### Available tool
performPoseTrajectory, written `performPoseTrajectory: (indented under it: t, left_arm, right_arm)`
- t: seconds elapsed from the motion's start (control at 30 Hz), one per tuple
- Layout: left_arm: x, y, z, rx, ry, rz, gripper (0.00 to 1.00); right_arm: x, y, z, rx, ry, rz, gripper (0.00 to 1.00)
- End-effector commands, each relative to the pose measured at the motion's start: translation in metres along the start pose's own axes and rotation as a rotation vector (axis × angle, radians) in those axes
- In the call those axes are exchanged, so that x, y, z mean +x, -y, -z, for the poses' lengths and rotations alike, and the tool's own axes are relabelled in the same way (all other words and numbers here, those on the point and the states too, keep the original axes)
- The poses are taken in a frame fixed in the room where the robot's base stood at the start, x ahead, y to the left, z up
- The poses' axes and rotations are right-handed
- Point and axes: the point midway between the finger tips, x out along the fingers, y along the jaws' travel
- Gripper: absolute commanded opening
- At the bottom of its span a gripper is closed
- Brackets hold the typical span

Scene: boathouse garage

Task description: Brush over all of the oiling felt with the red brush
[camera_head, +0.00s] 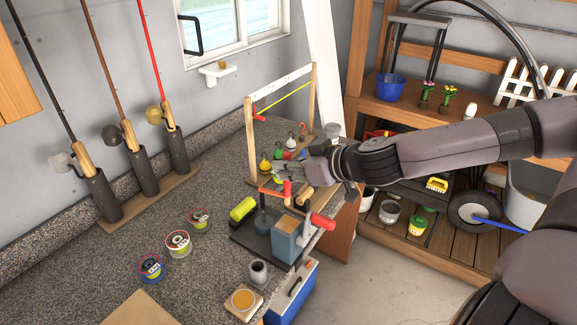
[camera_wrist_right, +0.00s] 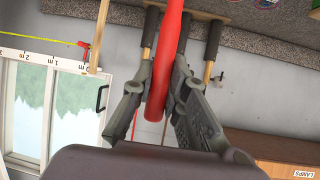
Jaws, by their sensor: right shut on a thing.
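My right gripper (camera_head: 290,173) reaches in from the right over the workbench and is shut on a red handle, which I take to be the red brush (camera_head: 287,188). In the right wrist view the red brush (camera_wrist_right: 172,55) runs between the fingers of the gripper (camera_wrist_right: 160,85); its bristles cannot be made out. A round amber pad on a small pale square base, apparently the oiling felt (camera_head: 243,299), lies at the bench's front edge, below and left of the gripper and apart from it. My left gripper is not in view.
A grey cup (camera_head: 258,271) stands beside the felt. Several spools (camera_head: 178,243) lie to the left. A wooden frame (camera_head: 250,140) with hanging weights stands behind. The bench's left part has free room.

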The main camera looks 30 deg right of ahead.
Motion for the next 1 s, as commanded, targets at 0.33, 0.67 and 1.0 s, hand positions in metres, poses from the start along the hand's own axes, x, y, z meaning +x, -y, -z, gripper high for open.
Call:
performPoseTrajectory:
  t: [0.33,0.67,1.0]
  left_arm:
    - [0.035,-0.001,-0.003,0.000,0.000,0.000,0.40]
    - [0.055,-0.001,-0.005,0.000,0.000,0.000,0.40]
    - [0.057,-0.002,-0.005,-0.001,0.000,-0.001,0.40]
  right_arm:
    - [0.020,-0.001,-0.036,0.002,0.000,-0.001,0.00]
    - [0.030,-0.001,-0.055,0.000,-0.001,-0.001,0.00]
    - [0.032,-0.001,-0.057,0.000,-0.001,-0.001,0.00]
